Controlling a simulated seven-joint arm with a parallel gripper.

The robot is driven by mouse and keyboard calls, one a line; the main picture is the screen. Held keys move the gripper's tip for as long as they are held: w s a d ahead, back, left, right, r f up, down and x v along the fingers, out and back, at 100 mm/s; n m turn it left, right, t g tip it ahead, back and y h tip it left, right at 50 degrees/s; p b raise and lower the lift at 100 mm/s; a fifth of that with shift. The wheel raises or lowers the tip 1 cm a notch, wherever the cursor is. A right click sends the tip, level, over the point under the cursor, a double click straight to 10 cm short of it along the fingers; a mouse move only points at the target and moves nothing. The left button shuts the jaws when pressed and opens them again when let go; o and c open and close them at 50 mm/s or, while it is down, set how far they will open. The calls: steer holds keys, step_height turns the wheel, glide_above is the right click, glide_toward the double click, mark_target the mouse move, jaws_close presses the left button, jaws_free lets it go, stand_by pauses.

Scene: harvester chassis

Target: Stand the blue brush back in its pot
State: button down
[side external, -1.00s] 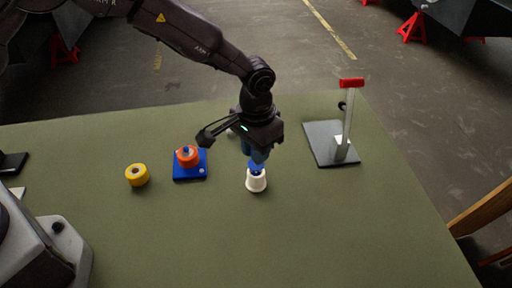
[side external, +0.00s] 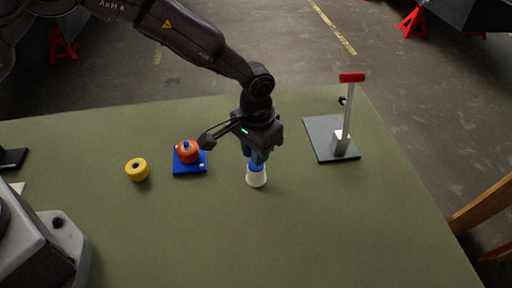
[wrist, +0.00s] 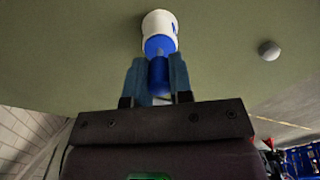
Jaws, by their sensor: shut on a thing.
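My gripper (side external: 257,160) points down over the table, its fingers shut on the blue brush (wrist: 158,72). In the wrist view the brush's blue handle lies between the two fingers (wrist: 158,80). The white pot (side external: 256,179) stands upright on the table directly below my gripper. It also shows in the wrist view (wrist: 160,21), just past the fingertips. The brush's lower blue part (side external: 256,167) is at the pot's mouth and seems to be at least partly inside. The brush's lower end is hidden, so I cannot tell how deep it sits.
A grey plate with a red-handled upright lever (side external: 348,110) stands right. A pale round thing (wrist: 268,50) shows in the wrist view. The front table area is clear.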

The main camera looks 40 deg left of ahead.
steer(key=c, duration=0.9)
jaws_free()
steer(key=shift+c, duration=0.2)
step_height(320, 180, up, 13)
